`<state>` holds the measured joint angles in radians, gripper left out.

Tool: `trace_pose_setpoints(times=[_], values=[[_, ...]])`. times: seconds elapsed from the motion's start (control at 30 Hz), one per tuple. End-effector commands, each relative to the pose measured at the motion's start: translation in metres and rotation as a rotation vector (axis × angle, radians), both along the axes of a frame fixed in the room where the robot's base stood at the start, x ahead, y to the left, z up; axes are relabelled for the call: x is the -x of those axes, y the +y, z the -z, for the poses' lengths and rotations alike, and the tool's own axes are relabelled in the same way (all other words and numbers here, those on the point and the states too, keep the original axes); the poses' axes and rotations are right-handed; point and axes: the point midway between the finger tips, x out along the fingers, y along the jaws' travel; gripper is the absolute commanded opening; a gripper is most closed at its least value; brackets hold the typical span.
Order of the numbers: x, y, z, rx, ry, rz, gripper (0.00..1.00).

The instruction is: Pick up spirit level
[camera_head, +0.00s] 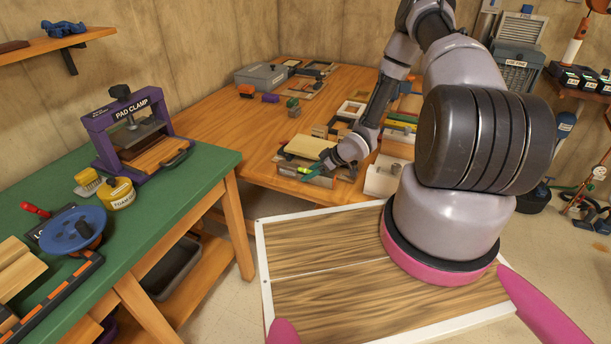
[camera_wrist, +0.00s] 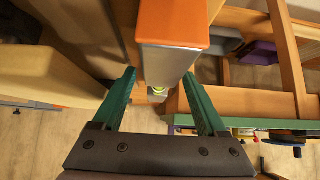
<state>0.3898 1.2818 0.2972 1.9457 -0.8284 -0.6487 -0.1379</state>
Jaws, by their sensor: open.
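In the wrist view, a block with an orange top and a pale grey face (camera_wrist: 170,28) extends down between my fingers. A small yellow-green vial shows at its lower end, so it looks like the spirit level, though I cannot be sure. My gripper (camera_wrist: 159,77) is open, with one green finger on each side of the block's lower end; I cannot tell whether either touches it. In the head view, my gripper (camera_head: 307,170) is low at the front edge of the wooden bench, and I cannot make out the level there.
The wooden bench (camera_head: 215,115) holds trays and wooden blocks close around my gripper. A cream block (camera_head: 310,146) lies just behind it. A green table (camera_head: 160,205) with a purple pad clamp (camera_head: 130,130) stands at left.

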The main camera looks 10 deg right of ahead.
Motion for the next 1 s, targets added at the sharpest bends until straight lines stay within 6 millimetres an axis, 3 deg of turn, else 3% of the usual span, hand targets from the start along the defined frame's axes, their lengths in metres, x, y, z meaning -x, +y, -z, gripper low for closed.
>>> trace_pose_setpoints(times=[0.13, 0.37, 0.4, 0.6, 0.87, 1.0], values=[[-0.006, 0.009, 0.011, 0.000, -0.001, -0.001, 0.75], [-0.007, 0.010, 0.012, 0.000, 0.000, 0.000, 0.75], [-0.007, 0.010, 0.012, 0.000, 0.000, 0.000, 0.71], [-0.007, 0.010, 0.012, 0.000, 0.001, 0.001, 0.00], [-0.007, 0.010, 0.011, 0.000, -0.001, 0.001, 0.00], [-0.008, 0.009, 0.000, 0.000, -0.003, 0.001, 0.00]])
